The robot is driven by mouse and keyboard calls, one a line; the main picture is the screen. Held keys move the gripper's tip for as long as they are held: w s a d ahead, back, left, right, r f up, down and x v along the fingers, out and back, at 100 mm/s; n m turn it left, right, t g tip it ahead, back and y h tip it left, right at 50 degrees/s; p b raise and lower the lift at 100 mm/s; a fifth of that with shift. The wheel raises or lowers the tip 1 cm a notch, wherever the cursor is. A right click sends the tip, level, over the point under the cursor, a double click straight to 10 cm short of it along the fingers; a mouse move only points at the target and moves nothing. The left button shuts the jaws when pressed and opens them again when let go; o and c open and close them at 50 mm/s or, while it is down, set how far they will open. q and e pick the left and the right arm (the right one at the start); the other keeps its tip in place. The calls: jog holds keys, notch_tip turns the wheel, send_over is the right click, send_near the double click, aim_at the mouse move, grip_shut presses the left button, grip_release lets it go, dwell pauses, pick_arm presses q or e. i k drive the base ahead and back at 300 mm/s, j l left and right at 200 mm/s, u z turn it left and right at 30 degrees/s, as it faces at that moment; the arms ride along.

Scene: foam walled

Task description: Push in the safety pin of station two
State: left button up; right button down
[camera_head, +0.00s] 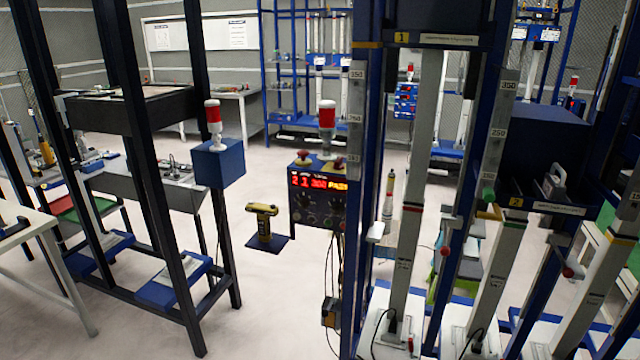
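A plate with a yellow tag reading 2 (516,202) is on the frame at the right. Below it a small red knob (567,271) sits on a blue upright, beside a light grey column (497,262). Another red knob (445,251) sits further left, and a green knob (488,195) is at the scale marked 350 and 250. I cannot tell which of these, if any, is the safety pin of station two, or how far any is pushed in. Neither of my grippers shows in the head view.
A blue and grey rack with a tag reading 1 (402,37) fills the right side. A control box (316,199) with red digits stands left of it. A dark frame (160,180) stands at the left. A yellow tool (262,222) stands on a floor plate. The floor between is clear.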

aim_at(568, 273)
jog(key=i+j+z, duration=0.1)
jog(key=i+z, duration=0.1)
jog(key=z, duration=1.25)
